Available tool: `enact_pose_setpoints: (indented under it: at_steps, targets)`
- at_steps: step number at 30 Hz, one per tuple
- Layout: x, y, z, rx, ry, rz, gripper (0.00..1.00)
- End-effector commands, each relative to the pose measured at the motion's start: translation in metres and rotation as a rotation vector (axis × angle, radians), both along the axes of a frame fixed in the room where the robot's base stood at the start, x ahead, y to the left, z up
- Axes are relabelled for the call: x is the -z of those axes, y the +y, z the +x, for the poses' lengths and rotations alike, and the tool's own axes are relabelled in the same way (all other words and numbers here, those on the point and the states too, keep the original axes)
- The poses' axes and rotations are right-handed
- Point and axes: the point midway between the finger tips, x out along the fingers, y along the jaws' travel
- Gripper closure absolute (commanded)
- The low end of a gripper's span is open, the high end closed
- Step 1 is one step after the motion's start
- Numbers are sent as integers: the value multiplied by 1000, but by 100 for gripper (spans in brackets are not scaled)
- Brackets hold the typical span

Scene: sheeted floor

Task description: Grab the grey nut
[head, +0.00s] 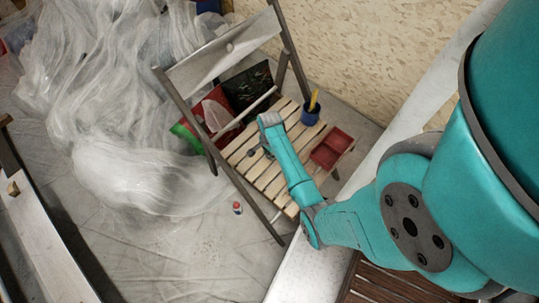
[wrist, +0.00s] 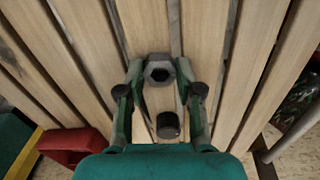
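The grey nut (wrist: 158,71) shows in the wrist view as a dark hexagonal ring with a hole, over the pale wooden slats of the chair seat (wrist: 205,35). My gripper (wrist: 160,75) has its two fingertips drawn in against the nut's left and right sides. I cannot tell whether the nut still rests on the slats. A short dark cylindrical piece (wrist: 168,125) is between the fingers, closer to my palm, and touches neither finger. In the head view my gripper (head: 257,151) is low over the folding chair's seat (head: 270,180); the nut is not clear there.
The chair's backrest (head: 222,50) rises behind. Crumpled plastic sheeting (head: 130,110) lies left. A small bottle (head: 237,208) is on the floor.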

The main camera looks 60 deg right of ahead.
Motion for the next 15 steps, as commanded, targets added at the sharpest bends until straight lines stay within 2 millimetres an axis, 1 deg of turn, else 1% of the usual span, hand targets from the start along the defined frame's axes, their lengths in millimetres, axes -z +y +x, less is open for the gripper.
enact_pose_setpoints:
  at_steps: [1,3,11,15]
  targets:
    - [0,0,0,0,0,0,85]
    - [0,0,0,0,0,0,100]
    - [0,0,0,0,0,0,100]
    - [-5,0,0,0,-1,-1,100]
